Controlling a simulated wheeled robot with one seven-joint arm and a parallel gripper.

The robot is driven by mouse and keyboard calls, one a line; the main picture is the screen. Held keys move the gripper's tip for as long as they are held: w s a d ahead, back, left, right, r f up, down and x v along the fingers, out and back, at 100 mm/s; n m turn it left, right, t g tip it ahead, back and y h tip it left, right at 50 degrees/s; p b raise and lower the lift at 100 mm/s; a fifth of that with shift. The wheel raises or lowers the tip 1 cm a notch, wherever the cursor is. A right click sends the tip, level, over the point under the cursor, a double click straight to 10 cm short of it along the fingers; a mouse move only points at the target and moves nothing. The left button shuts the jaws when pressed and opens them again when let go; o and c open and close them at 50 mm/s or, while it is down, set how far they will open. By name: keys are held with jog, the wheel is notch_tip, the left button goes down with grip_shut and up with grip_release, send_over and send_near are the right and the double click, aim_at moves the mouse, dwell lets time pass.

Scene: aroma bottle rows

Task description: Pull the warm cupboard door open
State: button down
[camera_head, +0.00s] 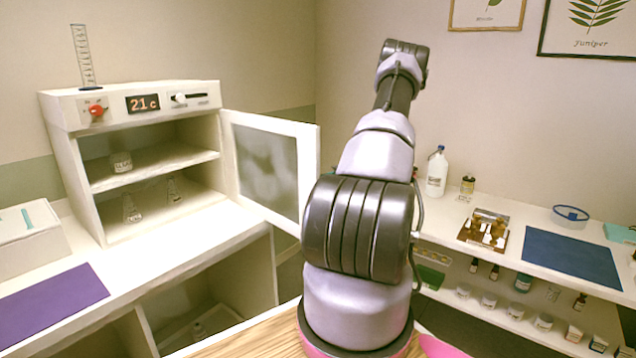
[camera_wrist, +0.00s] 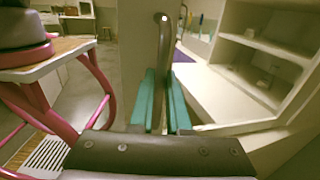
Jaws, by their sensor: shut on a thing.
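The warm cupboard (camera_head: 62,112) is a white box with a "21 c" display on the bench at the left. Its windowed door (camera_head: 308,150) stands wide open, swung out to the right. In the wrist view the door (camera_wrist: 136,60) shows edge-on with a dark, curved upright handle (camera_wrist: 163,50). My gripper (camera_wrist: 163,82), with teal fingers, is shut on this handle. In the head view my arm hides the gripper and the handle. The open cupboard interior (camera_wrist: 262,65) shows at the right of the wrist view.
Glassware (camera_head: 131,208) stands on the cupboard's shelves, and a measuring cylinder (camera_head: 83,55) stands on top. A purple mat (camera_head: 50,305) lies on the bench at left. A shelf bench (camera_head: 470,212) with bottles runs along the right wall. The bench before the cupboard is clear.

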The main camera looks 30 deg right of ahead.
jog(key=c, duration=0.9)
grip_release()
jog(key=d, duration=1)
jog(key=shift+w+d, duration=0.15)
jog(key=shift+d, duration=0.2)
